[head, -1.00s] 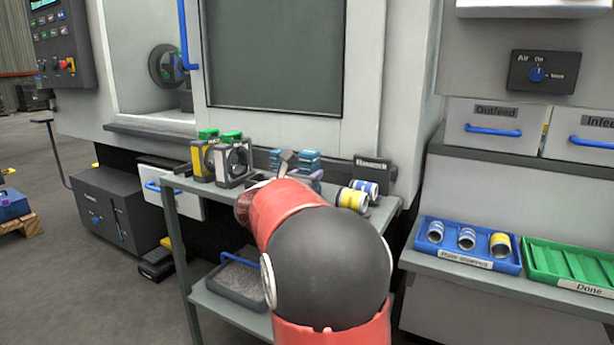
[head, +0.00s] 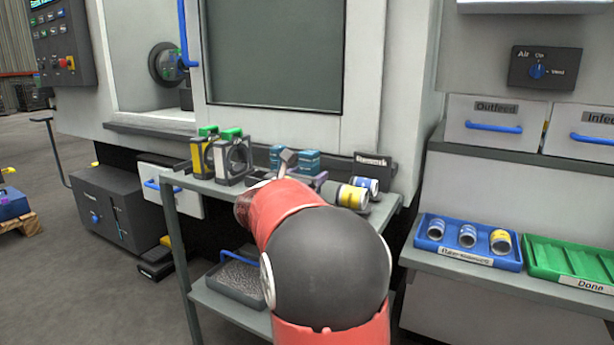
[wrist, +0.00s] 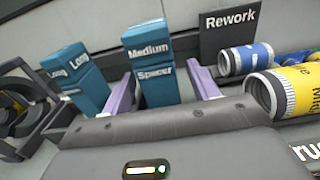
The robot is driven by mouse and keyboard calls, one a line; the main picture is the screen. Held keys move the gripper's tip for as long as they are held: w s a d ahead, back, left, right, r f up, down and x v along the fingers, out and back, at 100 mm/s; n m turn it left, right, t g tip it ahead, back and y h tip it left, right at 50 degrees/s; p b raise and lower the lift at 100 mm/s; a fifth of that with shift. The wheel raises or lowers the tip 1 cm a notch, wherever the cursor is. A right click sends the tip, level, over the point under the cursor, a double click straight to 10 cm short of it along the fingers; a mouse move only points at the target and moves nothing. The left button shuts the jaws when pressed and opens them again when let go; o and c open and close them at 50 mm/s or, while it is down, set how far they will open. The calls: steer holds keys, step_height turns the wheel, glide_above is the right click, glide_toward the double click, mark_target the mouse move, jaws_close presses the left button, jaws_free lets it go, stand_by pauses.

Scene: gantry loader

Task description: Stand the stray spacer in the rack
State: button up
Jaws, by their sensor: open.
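A teal block labelled "Medium Spacer" (wrist: 154,71) stands upright between the two purple fingers of my open gripper (wrist: 163,92) in the wrist view. I cannot tell whether either finger touches it. In the head view, teal blocks (head: 308,161) show on the shelf behind my gripper (head: 287,162), which my arm partly hides. I cannot make out a rack, nor tell which block is the stray one.
A dark "Rework" sign (wrist: 230,35) stands behind labelled cylinders (wrist: 284,93) on the right. Black-ringed frames with green tops (head: 231,158) stand on the left of the grey cart (head: 180,181). A blue tray (head: 437,253) and a green tray (head: 566,262) lie further right.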

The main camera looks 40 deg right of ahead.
steer(key=v, duration=0.8)
steer(key=shift+d, duration=0.1)
steer(key=shift+r, duration=0.1)
step_height(320, 180, up, 7)
steer(key=p, duration=0.5)
stand_by(0.6)
